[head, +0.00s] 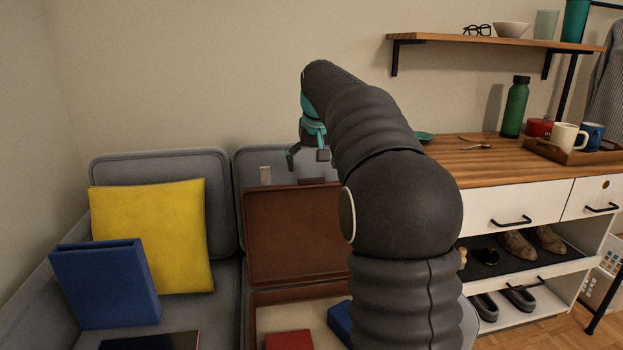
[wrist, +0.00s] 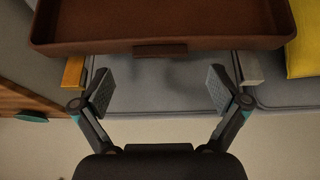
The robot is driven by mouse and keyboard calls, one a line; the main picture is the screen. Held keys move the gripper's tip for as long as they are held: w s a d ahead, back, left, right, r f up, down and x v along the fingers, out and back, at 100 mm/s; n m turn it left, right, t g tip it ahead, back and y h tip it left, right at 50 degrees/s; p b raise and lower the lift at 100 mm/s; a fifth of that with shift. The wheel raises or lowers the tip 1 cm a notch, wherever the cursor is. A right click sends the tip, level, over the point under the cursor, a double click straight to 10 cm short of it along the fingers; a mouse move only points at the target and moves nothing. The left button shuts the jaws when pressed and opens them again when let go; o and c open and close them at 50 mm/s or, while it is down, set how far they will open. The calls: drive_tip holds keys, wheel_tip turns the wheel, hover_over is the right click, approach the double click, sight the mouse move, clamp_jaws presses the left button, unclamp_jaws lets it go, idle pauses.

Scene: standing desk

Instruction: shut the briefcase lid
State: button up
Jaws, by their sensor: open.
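The brown briefcase stands open on the grey sofa, its lid (head: 290,235) raised nearly upright and its base (head: 256,318) lying in front of it. The lower right part of the briefcase is hidden behind my arm. My gripper (head: 308,156) is open and empty, above the lid's top edge in the head view. In the wrist view the lid (wrist: 160,20) spans the top of the picture with a small dark tab (wrist: 160,50) on its edge. The spread fingers of my gripper (wrist: 160,90) appear below that edge, with no contact visible.
A red item (head: 289,340) and a blue item (head: 340,318) lie in the base. A yellow cushion (head: 150,235) and a blue box-like object (head: 105,285) are on the sofa at left. A wooden-topped cabinet (head: 490,162) stands at right, below a wall shelf (head: 440,38).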

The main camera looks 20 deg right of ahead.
sight(311, 179)
drive_tip(key=shift+x, duration=1.95)
drive_tip(key=shift+c, duration=0.3)
drive_tip(key=c, duration=1.6)
drive_tip(key=shift+a, duration=0.1)
